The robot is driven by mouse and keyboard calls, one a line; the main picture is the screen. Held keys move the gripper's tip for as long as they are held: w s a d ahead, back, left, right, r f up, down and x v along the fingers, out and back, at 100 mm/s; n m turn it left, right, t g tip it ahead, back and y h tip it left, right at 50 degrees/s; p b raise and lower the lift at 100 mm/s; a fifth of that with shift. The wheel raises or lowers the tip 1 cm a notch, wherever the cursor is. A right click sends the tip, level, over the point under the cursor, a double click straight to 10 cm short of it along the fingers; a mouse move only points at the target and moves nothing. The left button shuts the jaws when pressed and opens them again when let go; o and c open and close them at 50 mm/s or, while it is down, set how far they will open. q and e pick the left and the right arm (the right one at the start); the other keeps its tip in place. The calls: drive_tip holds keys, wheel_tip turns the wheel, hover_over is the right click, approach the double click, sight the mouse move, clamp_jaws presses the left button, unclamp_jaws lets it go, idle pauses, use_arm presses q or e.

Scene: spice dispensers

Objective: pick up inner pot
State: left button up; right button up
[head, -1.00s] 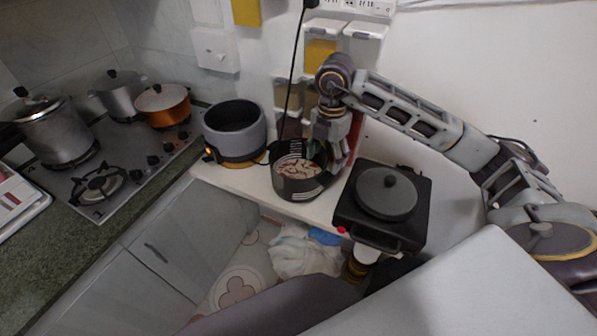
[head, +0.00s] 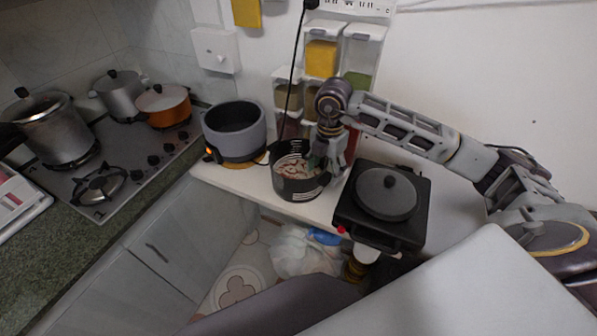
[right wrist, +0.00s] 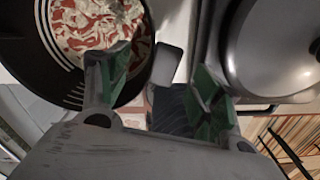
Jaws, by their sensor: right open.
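The inner pot (head: 287,187) is a dark round pot with light slits inside and reddish-white food in it. It stands on the white counter, left of the black cooker. My right gripper (head: 325,164) points down at the pot's right rim, open. In the right wrist view the pot (right wrist: 30,62) is at upper left. My gripper (right wrist: 163,84) has green-padded fingers spread apart there, with the left finger overlapping the pot's opening and the right finger outside it. A dark ridged part, possibly a handle, shows between them. My left gripper is not in view.
A black cooker with a grey lid (head: 386,194) stands close right of the pot. A grey pot (head: 236,133) stands left of it. Spice dispensers (head: 321,58) hang on the wall behind, and a black cable (head: 293,75) hangs there. The stove (head: 125,160) is far left.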

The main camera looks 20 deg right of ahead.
sight(325, 176)
wheel_tip(325, 176, down, 3)
drive_tip(key=shift+d+r, duration=0.1)
drive_tip(key=shift+f+p, duration=0.3)
drive_tip(key=shift+f, duration=0.25)
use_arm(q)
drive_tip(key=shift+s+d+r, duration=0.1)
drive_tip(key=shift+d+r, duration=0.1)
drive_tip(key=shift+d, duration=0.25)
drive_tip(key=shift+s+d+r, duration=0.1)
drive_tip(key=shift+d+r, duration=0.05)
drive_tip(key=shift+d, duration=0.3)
use_arm(e)
drive_tip(key=shift+c, duration=0.6)
drive_tip(key=c, duration=0.7)
clamp_jaws()
drive_tip(key=shift+w+r, duration=0.1)
